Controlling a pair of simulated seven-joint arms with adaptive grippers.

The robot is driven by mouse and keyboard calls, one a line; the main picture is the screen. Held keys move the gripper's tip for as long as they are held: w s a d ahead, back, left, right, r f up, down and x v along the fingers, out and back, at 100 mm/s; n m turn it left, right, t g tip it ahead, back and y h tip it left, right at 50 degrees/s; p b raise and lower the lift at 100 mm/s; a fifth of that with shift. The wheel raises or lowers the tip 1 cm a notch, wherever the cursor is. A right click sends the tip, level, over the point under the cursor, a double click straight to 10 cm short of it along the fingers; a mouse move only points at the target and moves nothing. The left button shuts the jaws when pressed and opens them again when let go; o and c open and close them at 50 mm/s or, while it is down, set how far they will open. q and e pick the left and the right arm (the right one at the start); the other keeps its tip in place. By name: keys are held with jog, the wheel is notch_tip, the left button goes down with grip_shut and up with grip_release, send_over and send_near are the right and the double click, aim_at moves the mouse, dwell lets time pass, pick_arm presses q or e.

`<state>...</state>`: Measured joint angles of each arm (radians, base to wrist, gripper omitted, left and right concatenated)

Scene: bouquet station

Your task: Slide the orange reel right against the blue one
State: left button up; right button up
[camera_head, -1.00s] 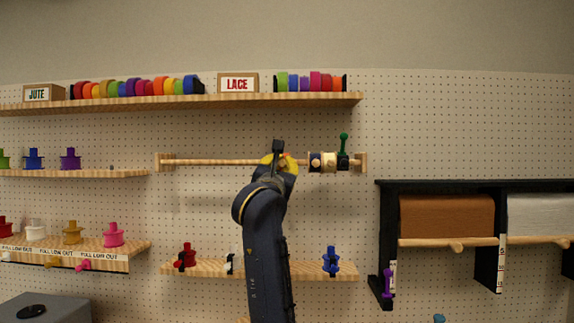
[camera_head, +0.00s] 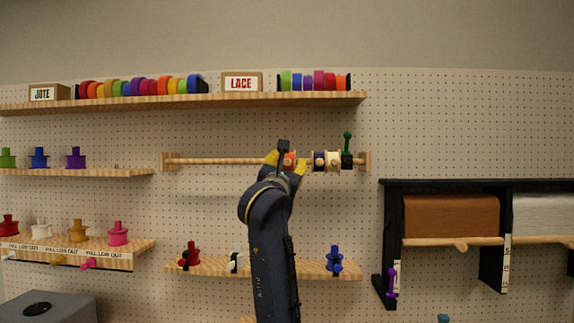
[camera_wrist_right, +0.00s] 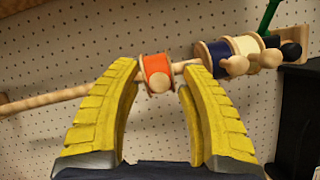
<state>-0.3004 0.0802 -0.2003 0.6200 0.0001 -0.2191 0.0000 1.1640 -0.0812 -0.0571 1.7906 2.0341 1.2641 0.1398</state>
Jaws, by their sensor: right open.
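The orange reel (camera_wrist_right: 157,73) sits on a wooden rod on the pegboard; in the head view it (camera_head: 289,159) shows partly behind my right gripper (camera_head: 286,163). In the right wrist view, the open yellow fingers of my right gripper (camera_wrist_right: 159,69) stand on either side of the orange reel, with visible space at its left. The blue reel (camera_wrist_right: 212,56) is to the right on the same rod, and also shows in the head view (camera_head: 319,160). A short stretch of bare rod lies between the two reels. The right fingertip is near this gap. My left gripper is not in view.
A cream reel (camera_wrist_right: 246,50) and a dark end piece with a green handle (camera_head: 347,143) are right of the blue reel. The rod (camera_head: 215,161) is bare to the left. Shelves with ribbon rolls (camera_head: 140,88) and spools (camera_head: 334,258) lie above and below.

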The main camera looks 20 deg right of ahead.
jog(key=v, duration=1.2)
jog(key=shift+c, duration=0.4)
